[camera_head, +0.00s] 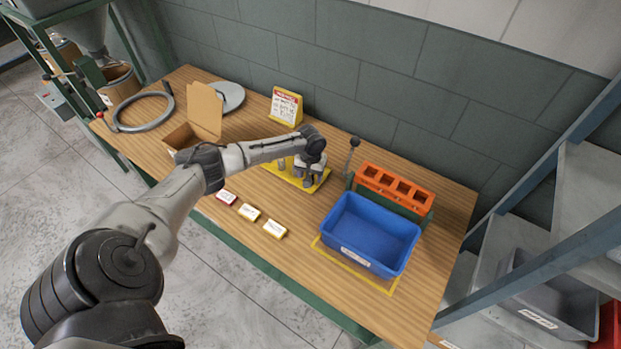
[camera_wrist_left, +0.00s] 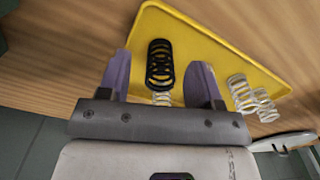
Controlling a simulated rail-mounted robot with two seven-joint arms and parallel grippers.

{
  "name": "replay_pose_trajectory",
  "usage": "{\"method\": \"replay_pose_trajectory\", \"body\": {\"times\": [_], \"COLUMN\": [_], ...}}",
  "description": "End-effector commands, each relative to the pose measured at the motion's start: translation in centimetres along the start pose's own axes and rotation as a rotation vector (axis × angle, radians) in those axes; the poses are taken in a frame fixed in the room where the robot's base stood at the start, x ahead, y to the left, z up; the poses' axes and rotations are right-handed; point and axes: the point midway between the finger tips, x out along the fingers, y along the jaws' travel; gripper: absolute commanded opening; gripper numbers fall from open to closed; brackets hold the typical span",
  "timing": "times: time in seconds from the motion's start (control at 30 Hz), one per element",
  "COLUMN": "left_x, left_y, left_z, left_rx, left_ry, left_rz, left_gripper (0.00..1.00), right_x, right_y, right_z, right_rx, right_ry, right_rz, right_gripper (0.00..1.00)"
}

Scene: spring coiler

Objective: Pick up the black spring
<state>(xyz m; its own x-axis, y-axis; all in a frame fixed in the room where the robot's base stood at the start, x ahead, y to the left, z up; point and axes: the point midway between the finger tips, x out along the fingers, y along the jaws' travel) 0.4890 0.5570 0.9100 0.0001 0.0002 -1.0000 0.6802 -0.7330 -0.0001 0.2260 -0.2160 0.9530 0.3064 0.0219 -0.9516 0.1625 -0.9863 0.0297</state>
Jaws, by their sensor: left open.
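The black spring (camera_wrist_left: 160,62) stands out on a yellow tray (camera_wrist_left: 222,45) in the left wrist view. My left gripper (camera_wrist_left: 163,60) is open, with its two purple-grey fingers apart on either side of the black spring in that view. I cannot tell how far above the spring the fingertips are. Silver springs (camera_wrist_left: 242,92) lie on the right of the tray, and another pale coil (camera_wrist_left: 162,99) shows just below the black one. In the head view my left gripper (camera_head: 313,180) is over the yellow tray (camera_head: 284,178) and hides much of it. My right gripper is not in view.
A blue bin (camera_head: 368,235) and an orange slotted rack (camera_head: 395,187) stand to the right, with an upright lever (camera_head: 351,155) beside the rack. An open cardboard box (camera_head: 206,108) is at the left. Small labelled blocks (camera_head: 249,212) lie along the table's front.

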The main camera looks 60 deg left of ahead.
Motion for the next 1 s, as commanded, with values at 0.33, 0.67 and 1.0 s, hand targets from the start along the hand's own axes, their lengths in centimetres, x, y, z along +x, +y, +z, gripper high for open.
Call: {"method": "replay_pose_trajectory", "body": {"times": [0.33, 0.67, 1.0], "left_x": [0.0, 0.0, -2.1], "left_y": [0.0, 0.0, -0.1], "left_z": [0.0, 0.0, -0.1], "left_rx": [0.0, 0.0, 0.001], "left_ry": [0.0, 0.0, 0.002], "left_rz": [0.0, 0.0, 0.0], "left_gripper": [0.3, 0.06, 0.06], "right_x": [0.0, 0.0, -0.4], "right_y": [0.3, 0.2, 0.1], "right_z": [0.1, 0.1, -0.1], "right_rx": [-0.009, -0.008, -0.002], "right_ry": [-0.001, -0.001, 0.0], "right_rz": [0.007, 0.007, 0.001], "right_gripper": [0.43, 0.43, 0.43]}}
